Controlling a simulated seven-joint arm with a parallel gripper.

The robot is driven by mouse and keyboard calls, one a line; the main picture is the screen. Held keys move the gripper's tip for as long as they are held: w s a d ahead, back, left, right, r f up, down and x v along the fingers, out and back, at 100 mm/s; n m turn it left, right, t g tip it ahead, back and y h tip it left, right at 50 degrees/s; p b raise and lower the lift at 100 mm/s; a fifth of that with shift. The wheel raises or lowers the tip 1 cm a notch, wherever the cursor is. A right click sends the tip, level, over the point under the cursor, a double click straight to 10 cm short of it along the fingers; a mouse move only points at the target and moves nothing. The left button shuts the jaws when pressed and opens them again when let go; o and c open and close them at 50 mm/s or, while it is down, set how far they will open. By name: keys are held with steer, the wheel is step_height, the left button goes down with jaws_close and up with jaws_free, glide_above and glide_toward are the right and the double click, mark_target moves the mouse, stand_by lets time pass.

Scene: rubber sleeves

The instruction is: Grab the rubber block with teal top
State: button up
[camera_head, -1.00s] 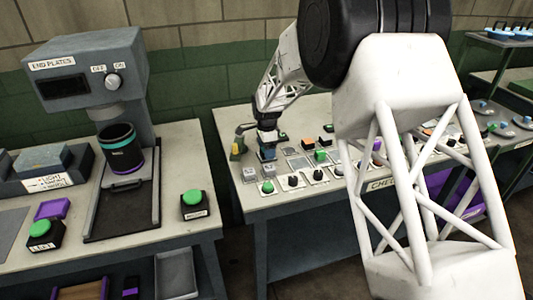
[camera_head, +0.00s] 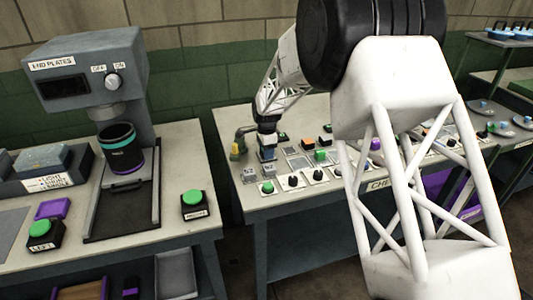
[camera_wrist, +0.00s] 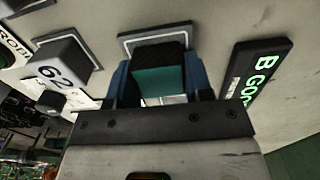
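The rubber block with teal top (camera_wrist: 158,82) shows in the wrist view with its teal face towards the camera and a black side beyond it. My gripper (camera_wrist: 160,84) has its blue fingers on either side of this block. The block fills most of the space between them; whether the fingers press on it is unclear. In the head view my gripper (camera_head: 267,152) is low over the left end of the middle bench, and the block cannot be made out there.
A grey block marked 62 (camera_wrist: 58,62) stands left of my gripper in the wrist view. A black sign with green letters (camera_wrist: 257,72) lies on the right. A square-framed pad (camera_wrist: 155,36) lies just beyond the block. Several buttons and small blocks crowd the middle bench (camera_head: 262,207).

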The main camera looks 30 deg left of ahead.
steer(key=shift+c, duration=1.1)
steer(key=shift+r, duration=0.1)
steer(key=shift+r, duration=0.75)
step_height(320, 180, up, 2)
steer(key=shift+r, duration=0.1)
steer(key=s+d, duration=0.3)
steer(key=s, duration=0.1)
steer(key=s+d, duration=0.3)
steer(key=s, duration=0.1)
steer(key=s+d+r, duration=0.1)
steer(key=s+d, duration=0.3)
steer(key=shift+s, duration=0.2)
